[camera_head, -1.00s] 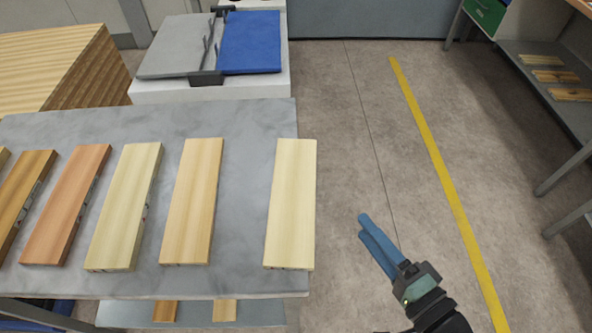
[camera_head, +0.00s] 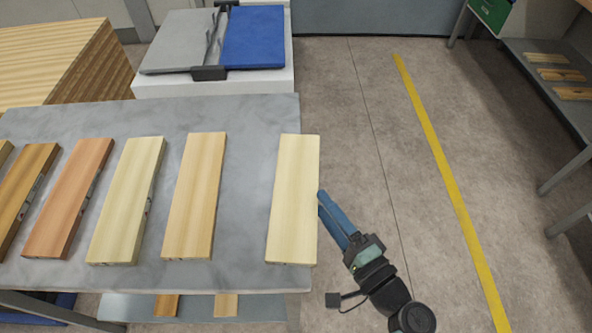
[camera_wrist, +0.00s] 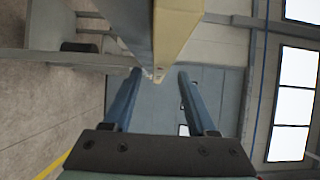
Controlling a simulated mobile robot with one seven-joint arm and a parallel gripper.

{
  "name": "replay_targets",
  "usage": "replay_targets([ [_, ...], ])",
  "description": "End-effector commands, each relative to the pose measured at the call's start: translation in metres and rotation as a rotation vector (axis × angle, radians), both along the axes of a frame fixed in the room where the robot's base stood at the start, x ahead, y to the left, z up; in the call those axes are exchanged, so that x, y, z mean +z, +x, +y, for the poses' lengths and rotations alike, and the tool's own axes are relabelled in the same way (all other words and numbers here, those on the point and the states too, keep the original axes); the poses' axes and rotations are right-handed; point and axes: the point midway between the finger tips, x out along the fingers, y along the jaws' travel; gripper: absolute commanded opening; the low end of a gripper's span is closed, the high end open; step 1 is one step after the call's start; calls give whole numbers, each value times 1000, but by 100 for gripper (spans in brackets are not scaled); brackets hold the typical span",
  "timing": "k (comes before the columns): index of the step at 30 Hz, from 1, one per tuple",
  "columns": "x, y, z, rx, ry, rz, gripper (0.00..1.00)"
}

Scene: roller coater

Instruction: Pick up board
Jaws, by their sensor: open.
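Several wooden boards lie in a row on a grey table (camera_head: 245,270). The rightmost board (camera_head: 294,200) is pale and lies along the table's right edge, slightly overhanging it. My gripper (camera_head: 322,200), with blue fingers, is at the right side of this board. In the wrist view my gripper (camera_wrist: 158,75) is open, its two fingers apart and nothing held between them. The end of a pale board (camera_wrist: 176,28) shows just ahead, roughly in line with the gap. Whether a finger touches the board cannot be told.
Other boards, such as a light brown one (camera_head: 196,195) and a reddish one (camera_head: 70,198), lie to the left. A machine with a blue panel (camera_head: 253,38) stands behind the table. Open floor (camera_head: 400,200) lies right, with a yellow line (camera_head: 437,165). A shelf (camera_head: 560,85) stands far right.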

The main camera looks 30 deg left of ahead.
Motion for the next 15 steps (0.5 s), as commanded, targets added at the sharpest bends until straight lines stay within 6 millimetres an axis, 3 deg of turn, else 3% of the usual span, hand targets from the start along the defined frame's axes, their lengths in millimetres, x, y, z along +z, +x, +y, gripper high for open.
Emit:
replay_targets([
  [4, 1, 8, 17, 3, 0, 1, 57],
  [12, 0, 10, 20, 0, -1, 0, 57],
  [15, 0, 10, 19, 0, -1, 0, 41],
])
